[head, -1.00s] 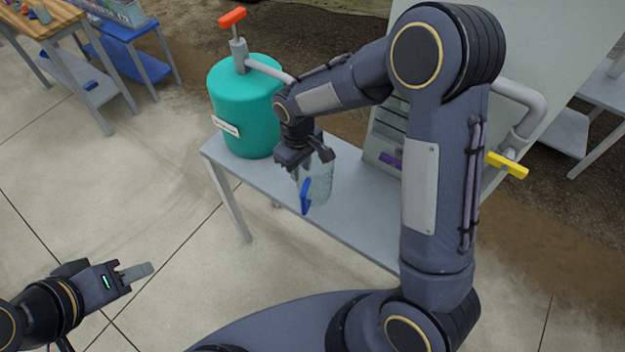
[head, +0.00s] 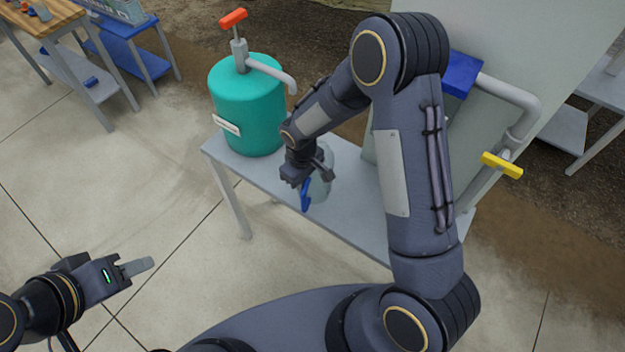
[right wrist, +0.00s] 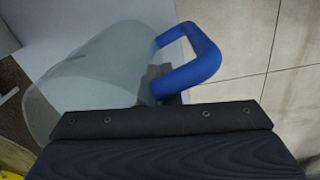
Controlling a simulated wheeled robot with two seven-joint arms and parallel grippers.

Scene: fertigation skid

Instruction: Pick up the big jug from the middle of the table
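The big jug (head: 321,189) is clear with a blue handle (head: 305,197). It stands on the grey table (head: 350,222), near the front edge and right of the teal tank. My right gripper (head: 312,176) points down at the jug's top from above, its fingers spread. In the right wrist view the jug (right wrist: 92,85) lies just beyond the gripper's dark body, with its handle (right wrist: 205,58) to the right; the fingertips are mostly hidden there. My left gripper (head: 146,266) is at lower left, away from the table, seen side-on, so its opening cannot be judged.
A teal tank (head: 247,110) with an orange-handled pump and a grey spout stands left of the jug. A grey panel (head: 545,60) with a pipe and yellow valve handle (head: 502,165) is at right. The floor left of the table is clear.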

